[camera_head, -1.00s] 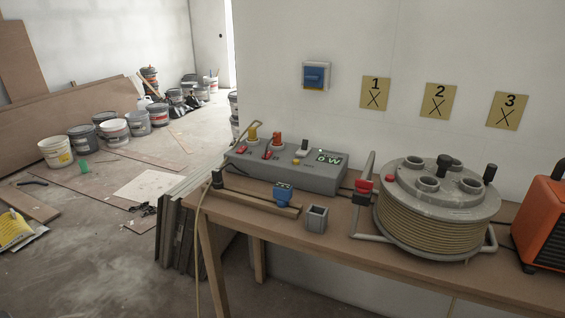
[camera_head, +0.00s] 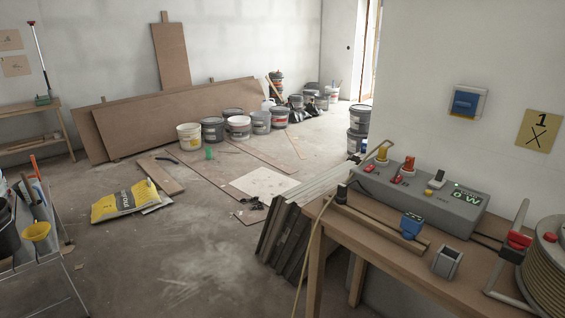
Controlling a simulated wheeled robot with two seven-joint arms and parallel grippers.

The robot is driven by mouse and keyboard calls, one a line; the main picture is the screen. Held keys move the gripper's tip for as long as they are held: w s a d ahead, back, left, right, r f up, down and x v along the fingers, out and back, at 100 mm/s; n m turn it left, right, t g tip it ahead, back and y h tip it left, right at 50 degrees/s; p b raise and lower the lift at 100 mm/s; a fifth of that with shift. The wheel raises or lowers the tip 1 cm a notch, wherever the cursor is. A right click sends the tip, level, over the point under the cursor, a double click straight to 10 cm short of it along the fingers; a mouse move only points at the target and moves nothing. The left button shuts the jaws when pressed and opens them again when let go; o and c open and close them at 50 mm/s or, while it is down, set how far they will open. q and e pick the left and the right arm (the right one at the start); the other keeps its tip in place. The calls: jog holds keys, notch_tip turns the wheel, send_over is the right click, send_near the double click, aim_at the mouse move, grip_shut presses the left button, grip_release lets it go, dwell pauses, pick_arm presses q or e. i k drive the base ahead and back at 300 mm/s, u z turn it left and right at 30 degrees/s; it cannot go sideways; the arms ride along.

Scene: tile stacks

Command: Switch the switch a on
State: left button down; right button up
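A grey power box (camera_head: 462,213) stands on the wooden workbench at the right. A blue switch (camera_head: 466,104) in a pale frame is on the wall above. I cannot read which switch is labelled a, or tell the switches' positions. Neither of my grippers is in view.
The workbench (camera_head: 395,265) also bears a blue connector (camera_head: 411,225), a small grey holder (camera_head: 447,262) and a cable reel (camera_head: 549,270) cut off at the right. Boards (camera_head: 281,240) lean by its left end. A yellow bag (camera_head: 123,200) lies on the mostly open floor.

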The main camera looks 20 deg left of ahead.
aim_at(370, 167)
jog(key=u, duration=0.1)
jog(key=k, duration=0.7)
jog(key=u, duration=0.4)
jog(key=i, duration=0.45)
jog(key=u, duration=1.1)
jog(key=i, duration=0.95)
jog(key=z, duration=0.6)
jog(key=i, duration=0.8)
jog(key=z, duration=0.8)
